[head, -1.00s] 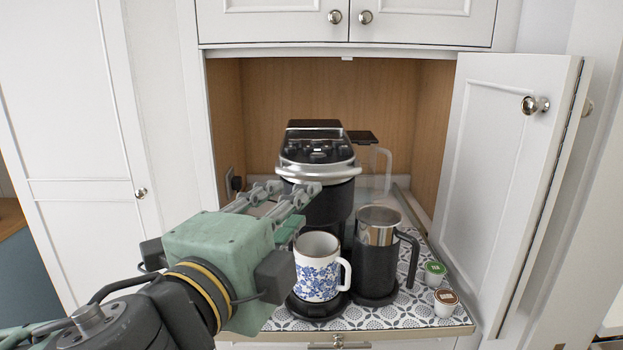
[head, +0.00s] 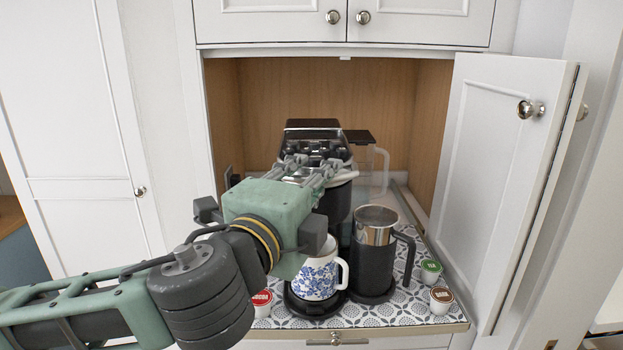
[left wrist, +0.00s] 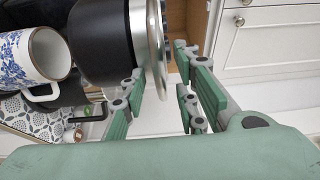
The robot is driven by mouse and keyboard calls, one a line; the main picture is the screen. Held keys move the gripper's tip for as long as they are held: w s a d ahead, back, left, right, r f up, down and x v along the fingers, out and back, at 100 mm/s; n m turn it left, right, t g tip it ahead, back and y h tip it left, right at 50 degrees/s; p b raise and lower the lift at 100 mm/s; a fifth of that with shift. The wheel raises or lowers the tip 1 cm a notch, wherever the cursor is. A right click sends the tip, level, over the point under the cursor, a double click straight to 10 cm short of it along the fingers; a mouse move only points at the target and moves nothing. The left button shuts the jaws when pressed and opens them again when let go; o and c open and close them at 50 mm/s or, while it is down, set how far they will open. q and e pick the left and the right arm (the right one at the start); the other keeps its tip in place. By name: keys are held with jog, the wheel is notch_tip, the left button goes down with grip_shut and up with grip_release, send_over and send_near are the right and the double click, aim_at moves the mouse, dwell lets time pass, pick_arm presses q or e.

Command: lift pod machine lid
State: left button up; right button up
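The black pod machine (head: 330,195) stands on the counter in the nook, with a dark top and a silver lid handle band (head: 345,175) around its front. The lid looks down. My left gripper (head: 309,166) reaches in from the left, its fingers at the front of the lid and covering part of the handle. In the left wrist view the silver handle (left wrist: 158,45) lies near the fingers, which are spread apart; I cannot tell whether they touch it. The handle is not visibly gripped. My right gripper is out of view.
A blue-flowered white mug (head: 316,278) stands on the drip base, partly behind my arm. Pods lie on the patterned mat: red (head: 262,302), green (head: 431,270), brown (head: 441,298). An open cabinet door (head: 495,190) bounds the right.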

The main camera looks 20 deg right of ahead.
pick_arm(q)
jog(key=shift+c, duration=0.3)
grip_shut()
dwell(0.3)
jog(key=shift+n+g+y, duration=0.3)
jog(key=shift+g+y, duration=0.2)
jog(key=r+p, duration=0.2)
jog(key=p, duration=0.1)
jog(key=r+p, duration=0.3)
jog(key=p, duration=0.1)
jog(key=shift+w+r, duration=0.2)
jog(key=shift+r, duration=0.05)
jog(key=w+r+p, duration=0.2)
jog(key=r+p, duration=0.1)
jog(key=r, duration=0.2)
jog(key=w+d+r+p, duration=0.1)
jog(key=w+r+p, duration=0.1)
jog(key=r+p, duration=0.2)
jog(key=shift+w+d+r, duration=0.15)
jog(key=shift+w+r, duration=0.1)
jog(key=shift+r, duration=0.55)
